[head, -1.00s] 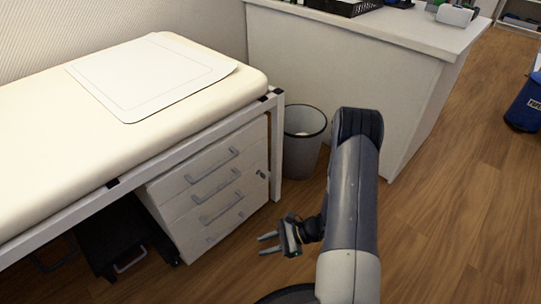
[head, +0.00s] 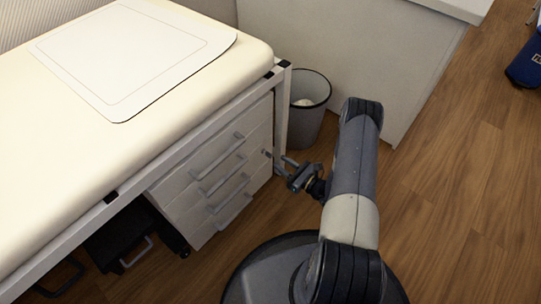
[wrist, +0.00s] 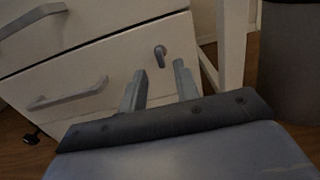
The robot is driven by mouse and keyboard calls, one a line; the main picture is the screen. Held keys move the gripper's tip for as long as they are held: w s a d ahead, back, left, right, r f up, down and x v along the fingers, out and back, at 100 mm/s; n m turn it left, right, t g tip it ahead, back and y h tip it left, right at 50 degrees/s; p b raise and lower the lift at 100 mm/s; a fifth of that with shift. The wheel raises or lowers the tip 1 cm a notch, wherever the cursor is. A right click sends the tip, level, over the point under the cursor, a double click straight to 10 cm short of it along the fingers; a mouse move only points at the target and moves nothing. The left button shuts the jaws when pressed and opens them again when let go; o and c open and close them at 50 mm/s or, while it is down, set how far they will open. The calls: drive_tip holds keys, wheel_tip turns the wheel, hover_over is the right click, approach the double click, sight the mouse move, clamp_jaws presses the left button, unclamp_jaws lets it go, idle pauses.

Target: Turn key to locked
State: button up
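The key (wrist: 160,54) sits in a lock on the white drawer cabinet (wrist: 120,58), near the right edge of its front. In the wrist view it is a small grey shape just beyond my fingertips. In the head view the key (head: 266,153) is small beside the upper right of the drawer front. My gripper (head: 285,165) is open and empty, its fingers pointing at the cabinet front. In the wrist view the two fingers of my gripper (wrist: 159,68) are apart, with the key between and ahead of them, not gripped. The key's exact angle is hard to tell.
A padded bench (head: 190,85) with a white frame stands over the cabinet. A bin (head: 308,110) stands right behind the bench leg (head: 283,100). A white desk (head: 370,60) is at the back. Wooden floor (head: 460,190) is clear at right.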

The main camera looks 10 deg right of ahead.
sight(270, 155)
drive_tip(key=shift+b+x, duration=0.6)
drive_tip(key=shift+x, duration=2.55)
drive_tip(key=shift+c, duration=0.4)
clamp_jaws()
